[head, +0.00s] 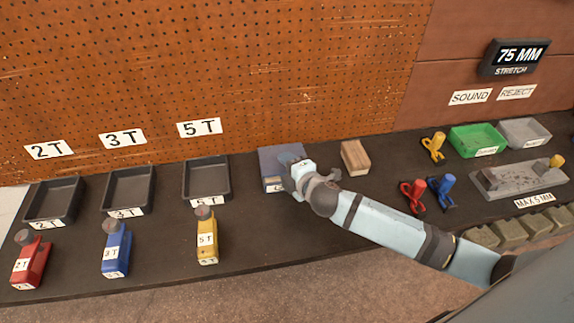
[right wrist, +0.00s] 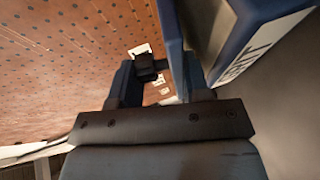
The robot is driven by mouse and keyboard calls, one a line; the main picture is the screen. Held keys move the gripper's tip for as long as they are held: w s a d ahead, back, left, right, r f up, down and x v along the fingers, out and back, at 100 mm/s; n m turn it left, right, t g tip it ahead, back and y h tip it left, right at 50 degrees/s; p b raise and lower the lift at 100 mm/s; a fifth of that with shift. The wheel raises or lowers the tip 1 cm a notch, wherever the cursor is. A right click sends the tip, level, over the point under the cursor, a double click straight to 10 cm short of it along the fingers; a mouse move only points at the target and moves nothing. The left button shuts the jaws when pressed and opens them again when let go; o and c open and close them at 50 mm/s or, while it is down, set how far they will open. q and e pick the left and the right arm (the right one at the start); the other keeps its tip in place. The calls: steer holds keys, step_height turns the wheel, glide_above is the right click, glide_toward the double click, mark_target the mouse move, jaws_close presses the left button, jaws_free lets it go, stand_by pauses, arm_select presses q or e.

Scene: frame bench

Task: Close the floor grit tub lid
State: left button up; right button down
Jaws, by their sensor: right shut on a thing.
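The blue-grey grit tub (head: 272,186) stands at the middle of the bench, near the pegboard, with a white label on its front. Its lid (head: 267,158) is a flat blue-grey panel at the top and back of the tub. My right gripper (head: 291,165) is at the lid and hides part of it. In the right wrist view the blue lid panel (right wrist: 172,42) runs between the fingers of the gripper (right wrist: 165,78), which is shut on it. A gap shows between the lid and the labelled tub wall (right wrist: 258,40), so the lid stands open. My left gripper is out of view.
A wooden block (head: 355,158) stands just right of the tub. Clamps (head: 413,196), a green bin (head: 478,140) and a grey bin (head: 524,133) are to the right. The pegboard (head: 250,75) rises behind.

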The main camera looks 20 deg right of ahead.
steer(key=c, duration=0.8)
jaws_free()
steer(key=shift+s+f, duration=0.1)
steer(key=shift+f, duration=0.25)
steer(key=shift+r, duration=0.1)
steer(key=v, duration=1.3)
steer(key=shift+s+r, duration=0.15)
steer(key=shift+s, duration=0.2)
